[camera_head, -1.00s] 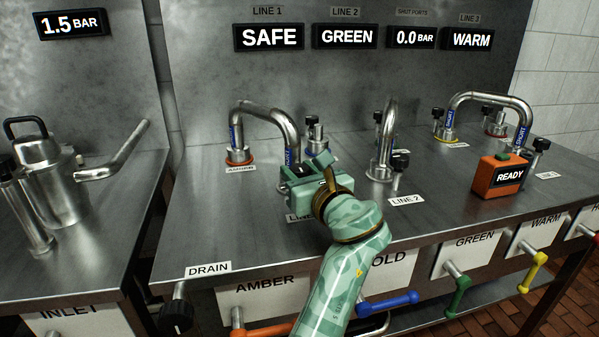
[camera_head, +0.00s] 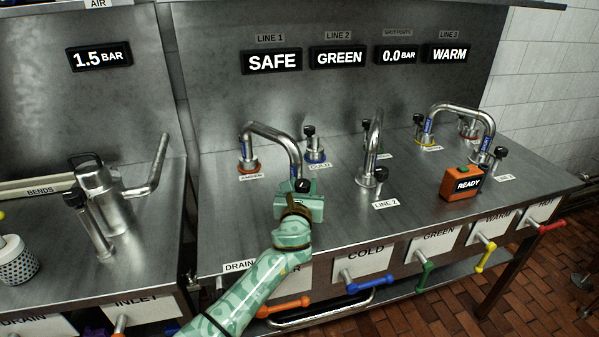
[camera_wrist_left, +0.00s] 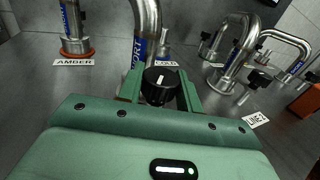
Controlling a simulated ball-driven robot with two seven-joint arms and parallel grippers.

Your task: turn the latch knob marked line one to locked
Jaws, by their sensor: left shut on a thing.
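The latch knob (camera_wrist_left: 160,84) is black with a white pointer mark and sits between the two fingers of my left gripper in the left wrist view. In the head view the knob (camera_head: 301,186) shows just beyond the green gripper body, at the front foot of the bent steel pipe (camera_head: 276,131) under the LINE 1 display (camera_head: 272,61), which reads SAFE. My left gripper (camera_wrist_left: 158,92) is shut on the knob. The knob's own line label is hidden behind the gripper. My right gripper is not in view.
The LINE 2 pipe (camera_head: 373,150) stands to the right, with its label (camera_head: 386,204) in front. An orange READY box (camera_head: 462,184) sits farther right. Coloured lever handles line the bench front. A steel can (camera_head: 98,180) stands on the left bench.

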